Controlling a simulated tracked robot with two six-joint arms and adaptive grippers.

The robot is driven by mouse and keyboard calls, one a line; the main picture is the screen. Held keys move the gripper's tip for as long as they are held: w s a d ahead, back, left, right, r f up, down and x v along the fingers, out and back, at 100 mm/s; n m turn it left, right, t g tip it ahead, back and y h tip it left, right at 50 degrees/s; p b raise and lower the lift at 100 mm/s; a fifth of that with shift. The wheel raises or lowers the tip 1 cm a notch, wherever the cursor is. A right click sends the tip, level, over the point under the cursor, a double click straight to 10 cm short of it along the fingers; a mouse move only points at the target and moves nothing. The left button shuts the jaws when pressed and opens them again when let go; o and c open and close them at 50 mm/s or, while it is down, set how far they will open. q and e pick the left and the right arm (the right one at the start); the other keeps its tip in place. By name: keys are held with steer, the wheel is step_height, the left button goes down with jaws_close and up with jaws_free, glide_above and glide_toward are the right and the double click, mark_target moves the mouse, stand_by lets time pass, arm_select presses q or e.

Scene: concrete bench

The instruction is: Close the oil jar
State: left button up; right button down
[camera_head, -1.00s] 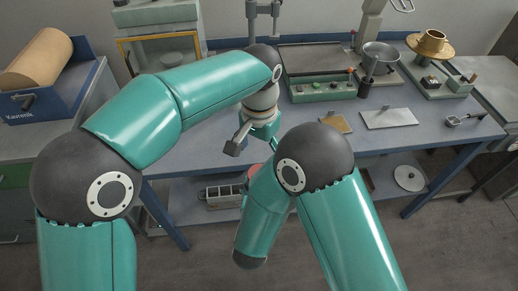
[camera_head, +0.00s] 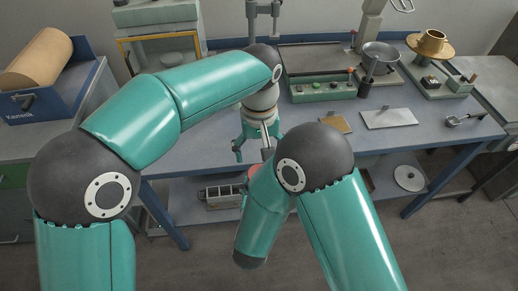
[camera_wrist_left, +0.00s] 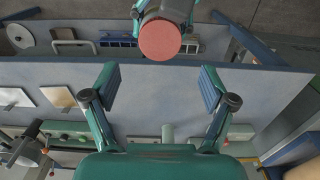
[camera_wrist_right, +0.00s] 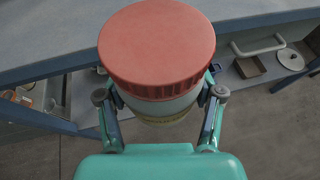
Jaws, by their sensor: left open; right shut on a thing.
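The oil jar is pale, with a ribbed red lid (camera_wrist_right: 158,45) seated on its top in the right wrist view. How tight the lid is cannot be told. My right gripper (camera_wrist_right: 160,108) is shut around the pale jar body (camera_wrist_right: 162,107) below the lid, holding it upright. The red lid also shows in the left wrist view (camera_wrist_left: 160,39), beyond the bench's front edge. My left gripper (camera_wrist_left: 157,82) is open and empty over the bench, apart from the jar; it also shows in the head view (camera_head: 255,148). In the head view my right arm mostly hides the jar.
The blue-grey bench (camera_head: 195,155) is clear around my left gripper. A lower shelf holds a grey rack (camera_head: 221,192).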

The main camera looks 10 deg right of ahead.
arm_select(q)
steer(key=shift+f, duration=3.85)
steer(key=c, duration=1.2)
steer(key=m, duration=0.5)
steer(key=shift+m, duration=0.4)
steer(key=m, duration=0.5)
steer(key=shift+m, duration=0.4)
steer(key=o, duration=1.3)
steer(key=shift+c, duration=0.2)
steer(key=shift+r, duration=0.1)
